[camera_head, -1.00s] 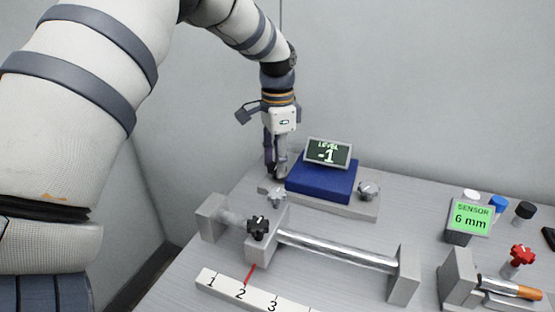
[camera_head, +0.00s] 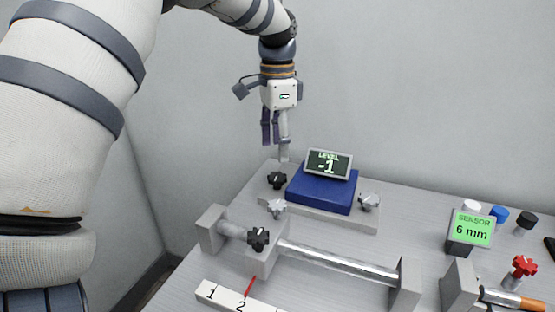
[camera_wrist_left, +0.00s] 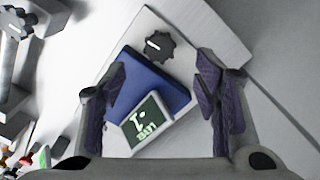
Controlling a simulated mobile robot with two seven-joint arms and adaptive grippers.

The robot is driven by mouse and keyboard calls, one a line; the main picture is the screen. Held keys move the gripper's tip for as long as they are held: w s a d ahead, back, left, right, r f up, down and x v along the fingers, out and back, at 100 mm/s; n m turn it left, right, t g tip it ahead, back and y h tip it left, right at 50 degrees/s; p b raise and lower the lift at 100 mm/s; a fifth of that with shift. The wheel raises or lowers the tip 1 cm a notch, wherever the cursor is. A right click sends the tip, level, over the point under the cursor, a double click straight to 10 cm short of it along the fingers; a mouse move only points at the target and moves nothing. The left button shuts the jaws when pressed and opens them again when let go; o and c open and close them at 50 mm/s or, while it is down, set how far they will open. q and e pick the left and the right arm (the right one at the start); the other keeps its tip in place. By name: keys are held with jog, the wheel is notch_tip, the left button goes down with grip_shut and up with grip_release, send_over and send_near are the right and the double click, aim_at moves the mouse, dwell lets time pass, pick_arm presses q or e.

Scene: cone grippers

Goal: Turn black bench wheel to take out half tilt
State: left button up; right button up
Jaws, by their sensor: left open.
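The black bench wheel (camera_head: 277,180) sits at the left end of the grey bench plate, beside the blue block (camera_head: 320,192). It also shows in the left wrist view (camera_wrist_left: 159,46), with a white mark on its top. The level display (camera_head: 328,163) on the blue block reads -1. Two grey knobs, one at the front left (camera_head: 276,208) and one at the right (camera_head: 369,202), are on the same plate. My left gripper (camera_head: 277,150) is open and empty, pointing down above the black wheel and apart from it. My right gripper is not in view.
In front stands a metal rail (camera_head: 340,257) with a slider carrying another black knob (camera_head: 258,239) and a red pointer at 2 on a numbered scale (camera_head: 225,297). At the right are a sensor display reading 6 mm (camera_head: 471,229), a red knob (camera_head: 523,266) and several caps.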

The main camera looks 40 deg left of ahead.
pick_arm(q)
jog(key=shift+r, duration=0.35)
